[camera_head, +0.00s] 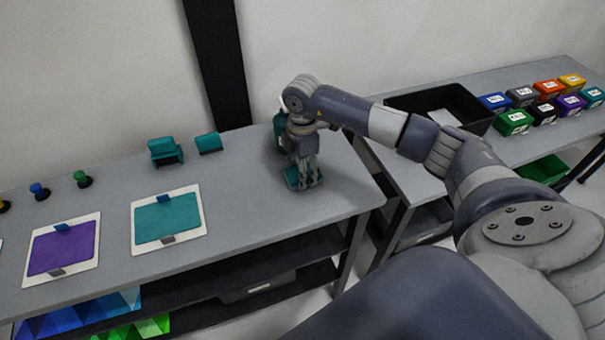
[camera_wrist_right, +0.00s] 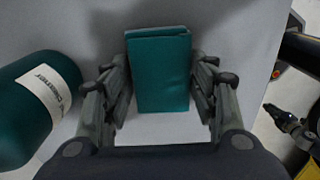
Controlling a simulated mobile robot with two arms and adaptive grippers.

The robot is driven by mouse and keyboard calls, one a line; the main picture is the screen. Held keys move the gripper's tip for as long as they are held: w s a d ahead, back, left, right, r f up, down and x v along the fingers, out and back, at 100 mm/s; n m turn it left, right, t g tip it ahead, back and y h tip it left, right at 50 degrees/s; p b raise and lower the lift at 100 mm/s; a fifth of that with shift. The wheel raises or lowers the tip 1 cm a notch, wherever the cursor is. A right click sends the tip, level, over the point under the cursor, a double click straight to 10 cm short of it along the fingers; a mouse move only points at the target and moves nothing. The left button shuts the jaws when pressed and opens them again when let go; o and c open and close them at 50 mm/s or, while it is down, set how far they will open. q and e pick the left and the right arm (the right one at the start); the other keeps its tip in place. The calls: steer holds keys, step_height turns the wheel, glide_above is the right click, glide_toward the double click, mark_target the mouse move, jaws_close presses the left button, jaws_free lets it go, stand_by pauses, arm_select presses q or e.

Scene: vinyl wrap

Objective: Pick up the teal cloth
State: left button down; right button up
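The teal cloth (camera_wrist_right: 160,70) is a folded rectangular block lying on the grey table. In the head view its edge (camera_head: 291,178) shows under my right gripper (camera_head: 305,182), which hides most of it. In the right wrist view the fingers of my right gripper (camera_wrist_right: 165,85) are spread on either side of the cloth. They are open, with a narrow gap visible at the right side. Whether the left fingertips touch it I cannot tell. My left gripper is not in view.
A teal bottle with a white label (camera_wrist_right: 38,105) stands close beside the gripper. Teal blocks (camera_head: 165,151), a teal panel (camera_head: 167,218) and a purple panel (camera_head: 63,246) are further left. A second table holds a black bin (camera_head: 440,104) and several coloured boxes (camera_head: 514,122).

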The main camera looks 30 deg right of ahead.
steer(key=shift+r, duration=0.1)
steer(key=shift+w+r+b, duration=0.1)
steer(key=shift+r+b, duration=0.4)
steer(key=shift+r, duration=0.1)
steer(key=shift+s+r+b, duration=0.2)
steer(key=shift+r+b, duration=0.1)
steer(key=shift+r, duration=0.2)
steer(key=shift+s+r+b, duration=0.2)
steer(key=shift+r+b, duration=0.1)
steer(key=shift+r, duration=0.15)
steer(key=shift+s+a+r+b, duration=0.3)
steer(key=shift+s+b, duration=0.45)
steer(key=shift+s, duration=1.8)
steer(key=shift+s+a+r+b, duration=0.25)
steer(key=shift+s+b, duration=0.45)
steer(key=shift+s, duration=1.85)
steer(key=shift+s+a+r+b, duration=0.3)
steer(key=shift+s+b, duration=0.45)
steer(key=shift+s, duration=1.8)
steer(key=shift+c, duration=0.2)
